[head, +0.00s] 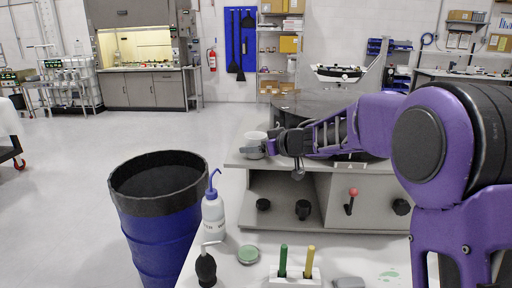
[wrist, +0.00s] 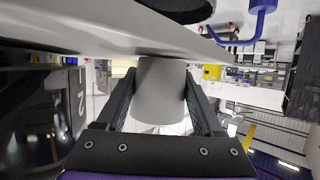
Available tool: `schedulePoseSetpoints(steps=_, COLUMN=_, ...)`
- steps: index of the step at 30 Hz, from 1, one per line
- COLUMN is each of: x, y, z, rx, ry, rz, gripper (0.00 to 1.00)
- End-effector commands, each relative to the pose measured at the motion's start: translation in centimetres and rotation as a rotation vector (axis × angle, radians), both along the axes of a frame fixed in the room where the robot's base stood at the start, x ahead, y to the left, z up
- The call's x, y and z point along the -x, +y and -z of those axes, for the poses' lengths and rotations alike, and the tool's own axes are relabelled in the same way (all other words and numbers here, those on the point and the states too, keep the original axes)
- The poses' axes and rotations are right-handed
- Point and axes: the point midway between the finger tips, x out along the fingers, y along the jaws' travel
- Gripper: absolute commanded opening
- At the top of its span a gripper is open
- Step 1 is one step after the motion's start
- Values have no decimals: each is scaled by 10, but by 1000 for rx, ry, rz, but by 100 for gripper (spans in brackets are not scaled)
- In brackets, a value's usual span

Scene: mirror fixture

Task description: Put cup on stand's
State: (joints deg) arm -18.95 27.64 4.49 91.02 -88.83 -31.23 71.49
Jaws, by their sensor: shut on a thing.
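A white cup (head: 253,146) is at the left end of the grey machine's top (head: 238,162). My gripper (head: 268,146) reaches in from the right and is shut on the cup. In the wrist view, the cup (wrist: 160,92) is between the two dark fingers of my gripper (wrist: 160,82), one on each side. A pale flat surface (wrist: 95,38) runs close by the cup's upper end in that view; I cannot tell whether they touch. I cannot make out which part is the stand.
A dark round plate (head: 315,103) lies behind my arm. Knobs and a red-tipped lever (head: 352,193) are on the machine's front. A blue barrel (head: 160,220) stands at left. A wash bottle (head: 213,213), dropper bottle (head: 206,268) and pen holder (head: 296,277) are on the near bench.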

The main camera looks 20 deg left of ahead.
Motion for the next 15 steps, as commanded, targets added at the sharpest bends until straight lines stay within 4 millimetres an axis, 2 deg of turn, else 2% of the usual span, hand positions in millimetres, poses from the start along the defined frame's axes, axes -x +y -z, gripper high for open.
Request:
schedulePoseSetpoints(steps=3, x=0, y=0, z=3, rx=0, ry=1, rz=0, gripper=18)
schedulePoseSetpoints(steps=4, x=0, y=0, z=3, rx=0, ry=0, rz=0, gripper=74)
schedulePoseSetpoints(steps=6, x=0, y=0, z=3, rx=0, ry=0, rz=0, gripper=87)
schedulePoseSetpoints(steps=8, x=0, y=0, z=3, rx=0, ry=0, rz=0, gripper=98)
schedulePoseSetpoints(steps=9, x=0, y=0, z=3, rx=0, ry=0, rz=0, gripper=99)
schedulePoseSetpoints(steps=15, x=0, y=0, z=2, rx=0, ry=0, rz=0, gripper=99)
